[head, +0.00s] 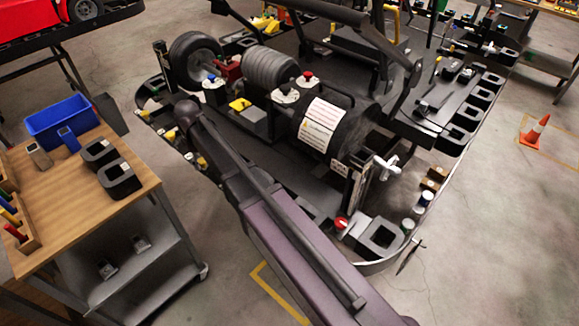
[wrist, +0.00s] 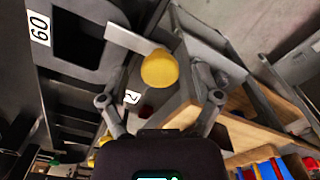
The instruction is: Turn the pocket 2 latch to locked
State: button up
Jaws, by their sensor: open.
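A yellow round knob (wrist: 160,69) on the end of a pale flat bar (wrist: 128,39) shows in the wrist view, just beyond my gripper. My gripper (wrist: 161,98) is open, its two fingers spread either side of the knob's line and not seen touching it. A small white tag marked 2 (wrist: 132,97) lies below left of the knob, partly behind the left finger. I cannot tell the latch's locked or unlocked position. In the head view, yellow knobs (head: 170,135) line the stand's left edge beside my arm; my gripper cannot be made out there.
A wooden-topped cart (head: 75,205) with a blue bin (head: 62,122) stands left of the kart stand (head: 340,258). An orange cone (head: 535,132) stands at the right. Floor shows between cart and stand.

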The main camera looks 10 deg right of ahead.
aim_at(202, 160)
jog(key=n, duration=0.2)
jog(key=shift+n, duration=0.3)
notch_tip(202, 160, up, 14)
jog(key=p, duration=1.4)
jog(key=s+d+f+m+b, duration=0.3)
jog(key=s+d+m, duration=0.4)
jog(key=d, duration=0.6)
jog(key=s+d+f+m+b, duration=0.4)
jog(key=s+d+m, duration=0.3)
jog(key=d, duration=0.5)
jog(key=shift+s+d+f, duration=0.25)
jog(key=shift+s+d, duration=0.15)
jog(key=shift+s, duration=0.6)
jog(key=shift+s+d+m, duration=0.9)
jog(key=shift+s+d, duration=0.15)
jog(key=shift+s, duration=0.2)
